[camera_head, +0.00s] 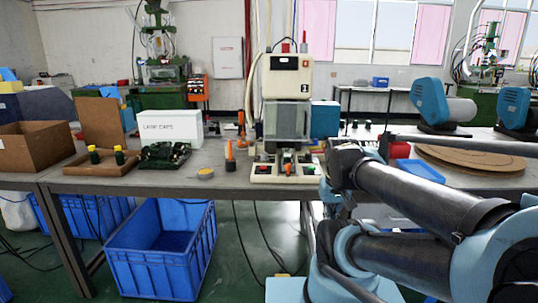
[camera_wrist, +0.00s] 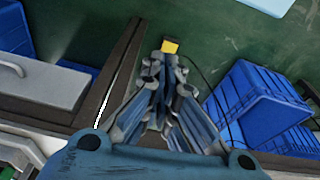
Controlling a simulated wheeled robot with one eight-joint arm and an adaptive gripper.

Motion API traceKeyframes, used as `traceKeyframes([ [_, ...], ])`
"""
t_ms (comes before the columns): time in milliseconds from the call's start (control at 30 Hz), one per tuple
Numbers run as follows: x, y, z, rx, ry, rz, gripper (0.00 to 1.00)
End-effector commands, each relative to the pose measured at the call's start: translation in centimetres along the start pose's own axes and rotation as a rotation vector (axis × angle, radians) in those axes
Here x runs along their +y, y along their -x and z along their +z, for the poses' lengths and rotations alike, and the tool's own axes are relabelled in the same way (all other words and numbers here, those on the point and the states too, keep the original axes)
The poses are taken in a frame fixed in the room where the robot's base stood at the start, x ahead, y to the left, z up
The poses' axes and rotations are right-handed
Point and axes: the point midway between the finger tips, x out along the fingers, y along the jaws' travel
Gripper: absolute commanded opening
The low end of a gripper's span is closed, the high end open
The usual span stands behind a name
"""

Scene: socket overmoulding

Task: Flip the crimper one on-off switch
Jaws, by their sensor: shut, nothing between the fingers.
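Crimper one (camera_head: 288,110) is the cream and grey press with a "1" label, standing upright on the workbench in the middle of the head view. Its cream base (camera_head: 285,172) carries red and green buttons. Which small part is the on-off switch is too small to tell. My gripper (camera_wrist: 170,47) points down over the green floor in the wrist view. Its fingers are together and hold nothing. It is apart from the crimper, which does not show in the wrist view. In the head view my arm covers the right foreground, and the fingers cannot be made out.
The workbench (camera_head: 230,187) has an orange bottle (camera_head: 230,157), a white box (camera_head: 171,128) and a wooden tray (camera_head: 101,168) left of the crimper. A blue crate (camera_head: 160,255) stands below. Blue crates (camera_wrist: 255,100) flank the gripper's right.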

Motion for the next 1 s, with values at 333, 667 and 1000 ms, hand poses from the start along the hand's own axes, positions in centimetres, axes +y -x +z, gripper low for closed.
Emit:
traceKeyframes([
  [333, -0.6, 2.5, -2.4, -0.027, 0.093, -0.013, 0.00],
  [667, -2.9, 8.4, -9.9, -0.096, 0.390, -0.057, 0.00],
  [1000, -6.4, 12.6, -18.1, -0.163, 0.694, -0.114, 0.00],
])
